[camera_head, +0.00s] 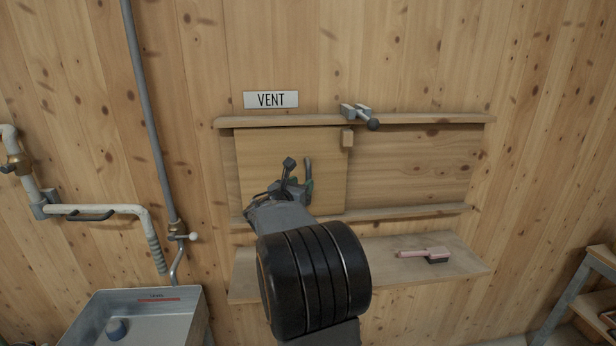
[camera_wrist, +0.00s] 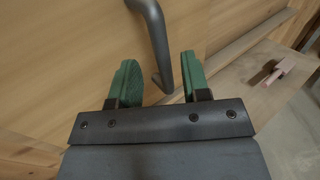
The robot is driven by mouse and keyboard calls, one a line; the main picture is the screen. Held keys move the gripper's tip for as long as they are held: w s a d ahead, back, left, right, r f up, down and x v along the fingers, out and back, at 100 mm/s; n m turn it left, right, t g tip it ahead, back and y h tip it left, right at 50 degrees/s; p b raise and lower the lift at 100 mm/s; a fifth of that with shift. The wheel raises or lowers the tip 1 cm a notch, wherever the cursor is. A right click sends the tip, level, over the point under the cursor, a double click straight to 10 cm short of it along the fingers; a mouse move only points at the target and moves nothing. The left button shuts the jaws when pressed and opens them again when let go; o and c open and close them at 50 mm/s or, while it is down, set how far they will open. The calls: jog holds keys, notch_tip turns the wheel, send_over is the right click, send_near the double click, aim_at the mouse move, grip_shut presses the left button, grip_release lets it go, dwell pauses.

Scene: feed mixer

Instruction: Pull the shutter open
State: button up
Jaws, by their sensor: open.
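The shutter (camera_head: 255,160) is a pale wooden panel between two wooden rails under a VENT sign, filling the left part of the frame. Its grey bar handle (camera_head: 308,168) is partly hidden by my gripper in the head view. My gripper (camera_head: 297,178) is in front of the panel, beside the handle. In the wrist view, my gripper's green fingers (camera_wrist: 161,80) are apart, and the lower part of the handle (camera_wrist: 157,42) shows between them. I cannot tell whether either finger touches it. A metal latch with a dark knob (camera_head: 373,124) sits on the top rail.
A small wooden block (camera_head: 347,138) is at the shutter's upper right corner. Below, a shelf (camera_head: 455,262) holds a pink-handled brush (camera_head: 422,253). A metal basin (camera_head: 150,318) and pipes (camera_head: 148,110) are at left; a rack (camera_head: 570,295) is at lower right.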

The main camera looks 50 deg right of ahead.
jog(key=shift+p+x, duration=0.55)
jog(key=shift+x, duration=1.9)
jog(key=shift+c, duration=0.4)
grip_shut()
